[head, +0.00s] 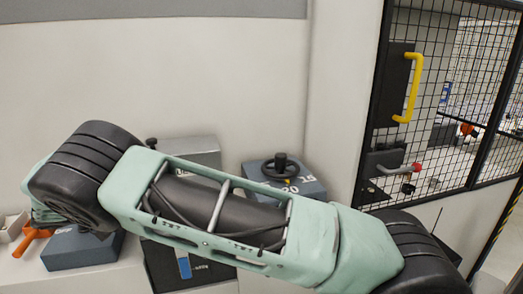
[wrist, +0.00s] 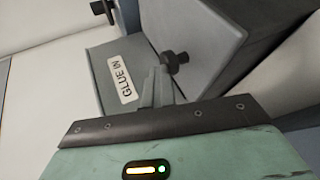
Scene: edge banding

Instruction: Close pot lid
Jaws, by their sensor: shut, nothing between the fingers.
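The glue pot, a grey box with a white "GLUE IN" label (wrist: 123,83), lies just beyond my fingers in the wrist view. To its right rises a grey block with a black knob (wrist: 176,58); I cannot tell for sure whether this is the lid. In the head view the pot's grey upper part (head: 200,150) shows behind my arm, with part of its lettering covered. Its dark front has a blue gauge (head: 184,267). My gripper (wrist: 157,82) is shut and empty, with its fingertips close to the label and knob; contact is unclear. My arm hides the gripper in the head view.
A dark box with a black hand knob (head: 281,166) and number markings stands right of the pot. A low blue-grey box (head: 80,250) and an orange handle (head: 32,240) are at left. A mesh door with a yellow handle (head: 409,88) is at right.

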